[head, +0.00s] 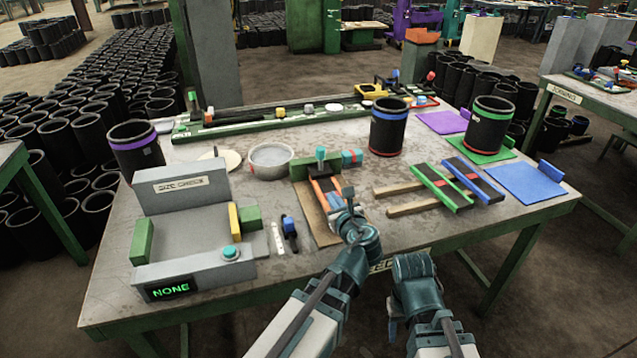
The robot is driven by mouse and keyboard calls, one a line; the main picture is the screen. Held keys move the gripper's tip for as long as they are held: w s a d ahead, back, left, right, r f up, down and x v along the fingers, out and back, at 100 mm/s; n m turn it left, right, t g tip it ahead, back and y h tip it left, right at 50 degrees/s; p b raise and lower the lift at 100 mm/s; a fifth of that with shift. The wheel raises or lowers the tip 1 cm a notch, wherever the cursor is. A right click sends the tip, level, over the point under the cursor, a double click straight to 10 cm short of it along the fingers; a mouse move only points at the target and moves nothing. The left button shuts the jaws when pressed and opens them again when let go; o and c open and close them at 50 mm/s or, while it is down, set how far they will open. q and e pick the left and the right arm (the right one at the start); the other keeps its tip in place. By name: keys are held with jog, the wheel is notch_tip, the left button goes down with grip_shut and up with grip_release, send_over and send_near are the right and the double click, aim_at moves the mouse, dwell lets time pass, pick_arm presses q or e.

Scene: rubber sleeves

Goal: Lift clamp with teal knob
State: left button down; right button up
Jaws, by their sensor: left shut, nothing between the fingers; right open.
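A teal knob (320,153) stands upright at the far end of a brown board, next to a green block (302,167). Orange and dark clamp parts (323,189) run from below the knob toward me along the board (309,212). My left gripper (348,193) is shut and empty over the near right part of the board, partly hiding it. I cannot tell whether it touches the clamp. My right gripper (411,262) is open and empty by the table's front edge; its fingers are hard to make out.
A grey size-check station (185,195) stands at the left, its display reading NONE. Black sleeves with purple (135,150), blue (388,127) and green (489,125) bands stand on the table. Wooden bars (412,207) and green and blue-edged pieces (443,187) lie right of the board.

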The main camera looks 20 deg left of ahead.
aim_at(321, 161)
pick_arm(q)
jog(key=shift+w+f+m+t+b, duration=0.1)
jog(key=shift+m+t+b, duration=0.15)
jog(key=shift+m, duration=0.35)
jog(key=shift+w+f+m+t+b, duration=0.1)
jog(key=shift+m+t+b, duration=0.15)
jog(key=shift+m, duration=0.35)
jog(key=shift+r+m, duration=0.2)
jog(key=shift+m, duration=0.1)
pick_arm(e)
jog(key=shift+s+a+f, duration=0.1)
jog(key=shift+s+f, duration=0.05)
jog(key=shift+f, duration=0.35)
jog(key=shift+s+f, duration=0.15)
jog(key=shift+f, duration=0.35)
pick_arm(q)
jog(key=shift+w, duration=0.15)
